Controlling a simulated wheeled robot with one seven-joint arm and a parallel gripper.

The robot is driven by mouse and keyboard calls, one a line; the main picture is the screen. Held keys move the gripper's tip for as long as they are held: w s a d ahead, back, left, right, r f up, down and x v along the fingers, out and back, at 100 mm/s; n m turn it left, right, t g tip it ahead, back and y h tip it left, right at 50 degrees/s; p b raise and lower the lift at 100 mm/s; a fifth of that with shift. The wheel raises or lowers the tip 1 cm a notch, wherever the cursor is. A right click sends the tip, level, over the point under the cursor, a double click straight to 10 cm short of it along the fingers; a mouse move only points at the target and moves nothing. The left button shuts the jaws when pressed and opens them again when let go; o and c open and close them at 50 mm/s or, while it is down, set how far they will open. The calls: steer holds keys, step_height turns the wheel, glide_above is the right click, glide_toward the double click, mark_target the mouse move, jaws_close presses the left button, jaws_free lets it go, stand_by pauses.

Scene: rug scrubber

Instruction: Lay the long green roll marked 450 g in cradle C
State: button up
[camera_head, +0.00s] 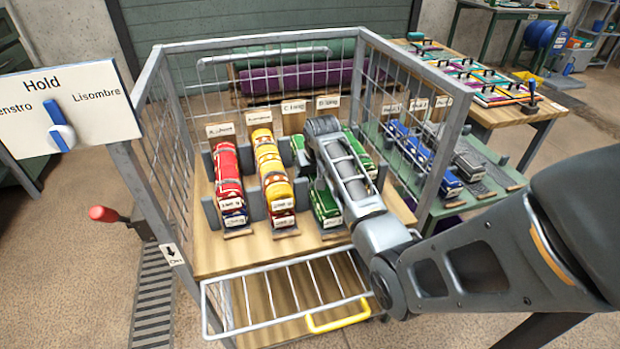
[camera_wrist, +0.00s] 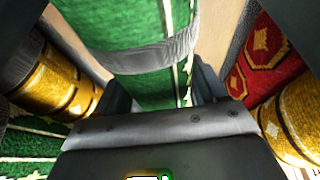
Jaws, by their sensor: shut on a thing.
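My gripper (camera_wrist: 160,88) is shut on a green patterned roll with a grey band (camera_wrist: 140,25), seen close up in the wrist view. In the head view my arm reaches over the cage front and hides my fingers and much of the green. Green roll ends show left of my wrist (camera_head: 326,207) and to its right (camera_head: 361,150); I cannot tell whether they are one roll or two. The weight marks are too small to read. A label beginning with C (camera_head: 293,107) stands at the back of the rack; the cradle before it is largely hidden.
A red roll (camera_head: 228,180) and a yellow roll (camera_head: 270,170) lie left of the green. Mesh cage walls (camera_head: 180,135) surround the rack. A barred front gate with a yellow handle (camera_head: 338,318) is folded down. Blue rolls (camera_head: 420,150) lie on a green side table.

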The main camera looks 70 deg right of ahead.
steer(key=o, duration=1.4)
steer(key=v, duration=1.2)
steer(key=shift+r+p, duration=0.1)
steer(key=shift+p, duration=0.3)
